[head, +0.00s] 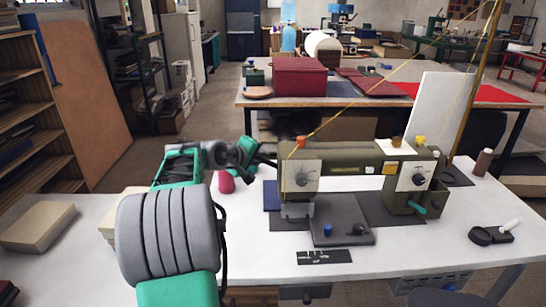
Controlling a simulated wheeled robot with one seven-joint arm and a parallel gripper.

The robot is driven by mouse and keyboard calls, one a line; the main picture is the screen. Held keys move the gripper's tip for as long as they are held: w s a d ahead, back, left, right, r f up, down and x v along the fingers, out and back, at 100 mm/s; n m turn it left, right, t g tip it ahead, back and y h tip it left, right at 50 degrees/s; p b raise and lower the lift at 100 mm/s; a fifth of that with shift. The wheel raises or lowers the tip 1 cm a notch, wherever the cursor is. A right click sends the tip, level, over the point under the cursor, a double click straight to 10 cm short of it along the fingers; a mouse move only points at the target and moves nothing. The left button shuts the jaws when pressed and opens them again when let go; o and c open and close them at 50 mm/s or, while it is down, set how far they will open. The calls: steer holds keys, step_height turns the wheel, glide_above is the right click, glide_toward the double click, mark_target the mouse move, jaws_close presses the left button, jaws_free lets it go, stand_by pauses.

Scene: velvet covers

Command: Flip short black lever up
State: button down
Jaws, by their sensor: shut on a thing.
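My gripper (270,159) reaches in from the left, level with the upper left end of the machine. Its black fingers are shut at that end, seemingly on the short black lever. The lever itself is too small and too covered by the fingers to make out, so I cannot tell its angle.
The white table (440,250) has free room at front right. A pink-red rounded object (226,182) stands below my wrist. A dark grey plate with a blue knob (327,229) lies before the machine. A black double-round item (490,235) lies at right.

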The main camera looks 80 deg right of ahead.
stand_by(0.4)
steer(key=c, duration=1.4)
jaws_free()
steer(key=v, duration=0.7)
steer(key=shift+a+r, duration=0.25)
steer(key=shift+a, duration=0.05)
steer(key=shift+w, duration=0.1)
